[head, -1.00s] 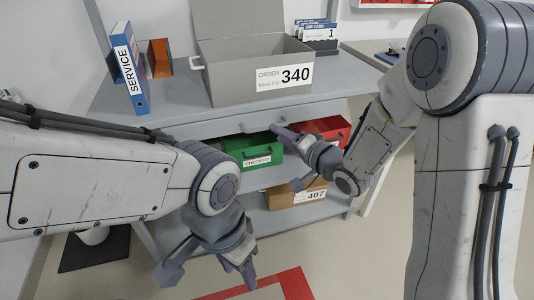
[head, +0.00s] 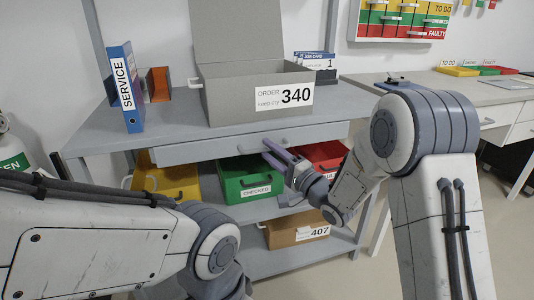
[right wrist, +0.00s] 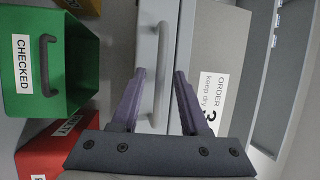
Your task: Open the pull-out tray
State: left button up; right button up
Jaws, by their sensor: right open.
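The pull-out tray (head: 200,153) is a shallow grey drawer under the bench top. Its bar handle (head: 291,142) is partly hidden by my right gripper (head: 268,151) in the head view. My right gripper is open and empty, its purple fingers pointing at the tray front. In the right wrist view the handle (right wrist: 162,50) runs upright in the picture, between the two fingertips (right wrist: 159,74). I cannot tell whether the fingertips reach past the bar. The tray looks shut or nearly so. My left arm shows at lower left, its fingers out of frame.
A grey order box (head: 235,100) marked 340 and a blue SERVICE binder (head: 126,90) stand on the bench top (head: 100,130). Yellow (head: 170,182), green (head: 248,180) and red (head: 325,153) bins sit below the tray, close under my right gripper. A brown box (head: 290,232) stands lower.

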jog(key=shift+x, duration=0.75)
grip_shut()
dwell(0.9)
